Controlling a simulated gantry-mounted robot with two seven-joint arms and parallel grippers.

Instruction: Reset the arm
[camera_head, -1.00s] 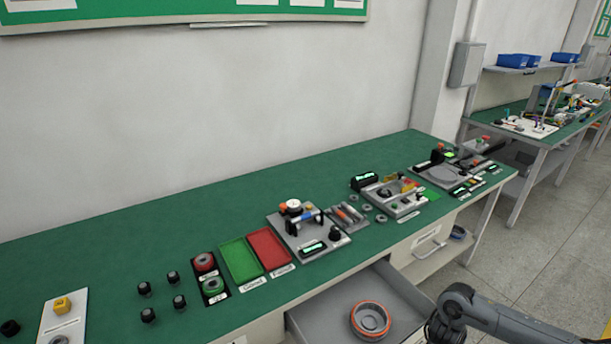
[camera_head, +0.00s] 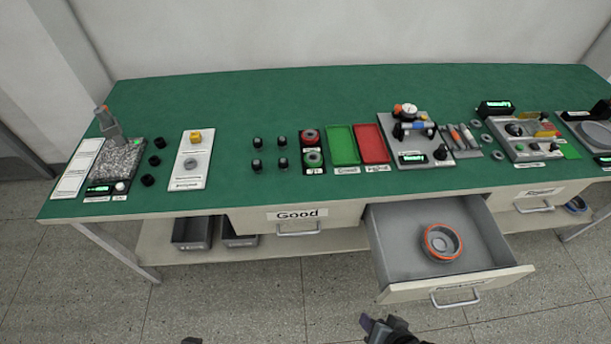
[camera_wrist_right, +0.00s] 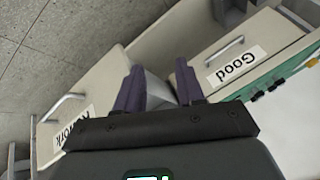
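My right gripper (camera_head: 384,326) is at the bottom edge of the head view, in front of the bench and below the open drawer. In the right wrist view its two purple-grey fingers (camera_wrist_right: 160,88) stand apart with nothing held between them. A small dark tip (camera_head: 191,341) at the bottom edge of the head view may be part of my left arm; its fingers cannot be made out. The open drawer (camera_head: 400,262) holds a round grey hub part with an orange ring (camera_head: 442,243).
The drawer labelled Good (camera_head: 297,220) is shut; its label also shows in the right wrist view (camera_wrist_right: 235,64). The green bench top (camera_head: 240,100) carries a green tray (camera_head: 343,146), a red tray (camera_head: 371,145) and several fixtures. Open floor (camera_head: 250,300) lies in front.

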